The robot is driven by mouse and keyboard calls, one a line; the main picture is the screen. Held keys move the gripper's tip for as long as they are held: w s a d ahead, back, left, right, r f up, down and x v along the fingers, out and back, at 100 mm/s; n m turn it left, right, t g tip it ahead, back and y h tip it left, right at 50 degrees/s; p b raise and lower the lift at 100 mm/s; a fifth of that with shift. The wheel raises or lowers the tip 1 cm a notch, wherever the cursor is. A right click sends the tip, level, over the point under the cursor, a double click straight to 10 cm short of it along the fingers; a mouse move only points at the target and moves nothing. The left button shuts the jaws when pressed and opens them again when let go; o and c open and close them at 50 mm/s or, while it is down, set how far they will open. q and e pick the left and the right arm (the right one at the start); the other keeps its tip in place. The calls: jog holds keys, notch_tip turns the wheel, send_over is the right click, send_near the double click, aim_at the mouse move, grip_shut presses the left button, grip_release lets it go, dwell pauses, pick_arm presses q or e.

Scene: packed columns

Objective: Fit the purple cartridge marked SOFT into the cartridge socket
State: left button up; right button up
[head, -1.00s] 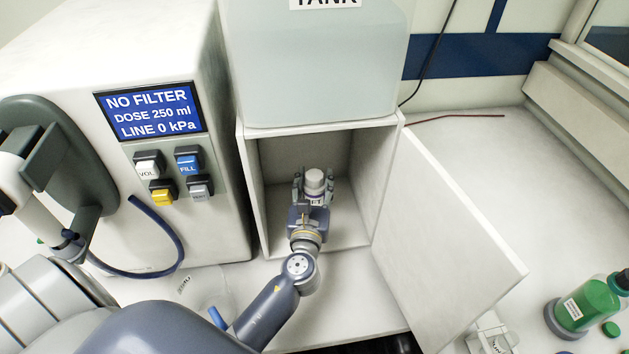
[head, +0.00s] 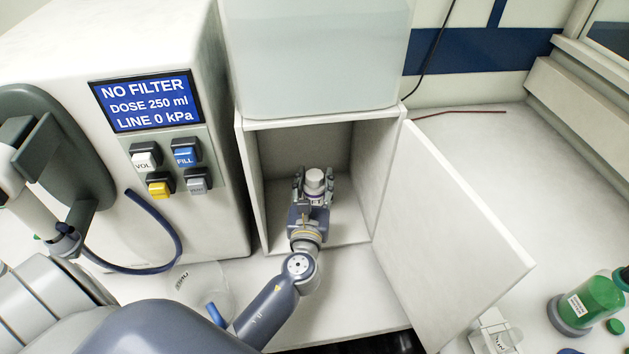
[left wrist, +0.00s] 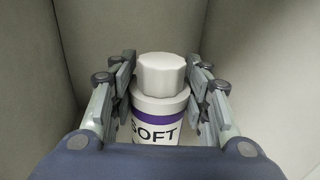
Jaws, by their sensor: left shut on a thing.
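The cartridge marked SOFT (left wrist: 155,131) is white with a purple band and a ribbed white cap. In the head view the cartridge (head: 315,180) stands upright inside the open cabinet under the tank. My left gripper (head: 314,184) reaches into the cabinet and is shut on the cartridge, one finger at each side. In the left wrist view the gripper (left wrist: 160,92) has its fingers on both sides of the cartridge. The cartridge's lower end is hidden by my gripper. I cannot make out the cartridge socket. My right gripper is not in view.
The cabinet (head: 246,190) has its door (head: 450,240) swung open to the right. The tank (head: 315,60) sits on top. A machine (head: 60,50) at left shows NO FILTER on its screen (head: 147,100). A green bottle (head: 598,300) stands at lower right.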

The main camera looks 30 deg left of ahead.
pick_arm(q)
jog(key=shift+f+b, duration=0.65)
jog(key=shift+f, duration=0.15)
jog(key=o, duration=1.3)
jog(key=v, duration=1.2)
jog(key=shift+s+f, duration=0.1)
jog(key=shift+f, duration=0.05)
